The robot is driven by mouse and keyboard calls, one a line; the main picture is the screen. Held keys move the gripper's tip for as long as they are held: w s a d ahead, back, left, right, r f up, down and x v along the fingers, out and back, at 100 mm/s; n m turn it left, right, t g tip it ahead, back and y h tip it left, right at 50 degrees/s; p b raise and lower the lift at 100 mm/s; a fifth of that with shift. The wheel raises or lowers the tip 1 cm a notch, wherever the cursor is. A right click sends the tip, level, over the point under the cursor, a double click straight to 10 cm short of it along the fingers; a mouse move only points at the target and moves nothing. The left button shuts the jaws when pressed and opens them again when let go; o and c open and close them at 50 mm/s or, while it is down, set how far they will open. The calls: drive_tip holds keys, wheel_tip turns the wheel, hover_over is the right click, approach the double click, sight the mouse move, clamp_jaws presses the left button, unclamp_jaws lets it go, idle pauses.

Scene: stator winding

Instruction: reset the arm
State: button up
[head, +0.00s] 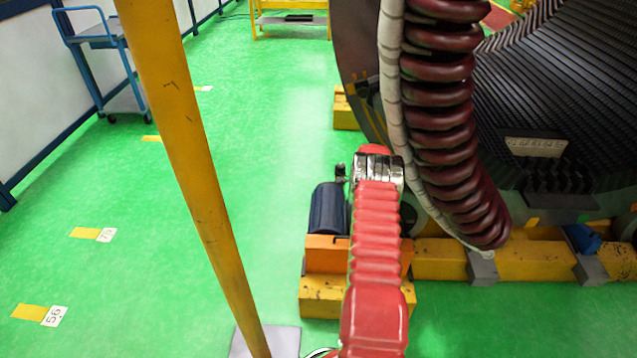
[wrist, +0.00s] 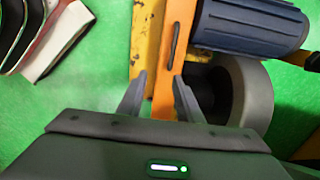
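My gripper (wrist: 158,98) shows in the wrist view with its two fingers spread apart and nothing between the tips. Beyond the fingertips is an orange bracket (wrist: 173,60) with a dark slot-like mark; I cannot tell how far off it is. My red sleeved arm reaches forward in the middle of the head view, toward the stator's base. The gripper itself cannot be made out in the head view.
The large stator (head: 560,100) with dark red coils (head: 440,110) stands at the right, close to my arm. A blue motor (head: 328,208) sits by the arm. A yellow post (head: 190,160) crosses the left. A blue trolley (head: 100,40) stands far left. Green floor between is clear.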

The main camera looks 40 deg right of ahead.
idle(0.3)
drive_tip(key=s+a+n+y, duration=0.1)
drive_tip(key=s+a+n, duration=0.3)
drive_tip(key=a+n, duration=0.2)
drive_tip(key=s+a+r+n+h, duration=0.1)
drive_tip(key=a+r+n, duration=1.1)
drive_tip(key=a+r, duration=1.4)
drive_tip(key=s+a+r+n+t, duration=0.3)
drive_tip(key=s+a+r, duration=0.4)
drive_tip(key=a+r, duration=0.3)
drive_tip(key=s+a+r+n+t, duration=0.2)
drive_tip(key=s+a+r+n, duration=0.4)
drive_tip(key=a, duration=0.7)
drive_tip(key=shift+s+r+t, duration=0.4)
drive_tip(key=shift+s+r, duration=0.55)
drive_tip(key=shift+r, duration=1)
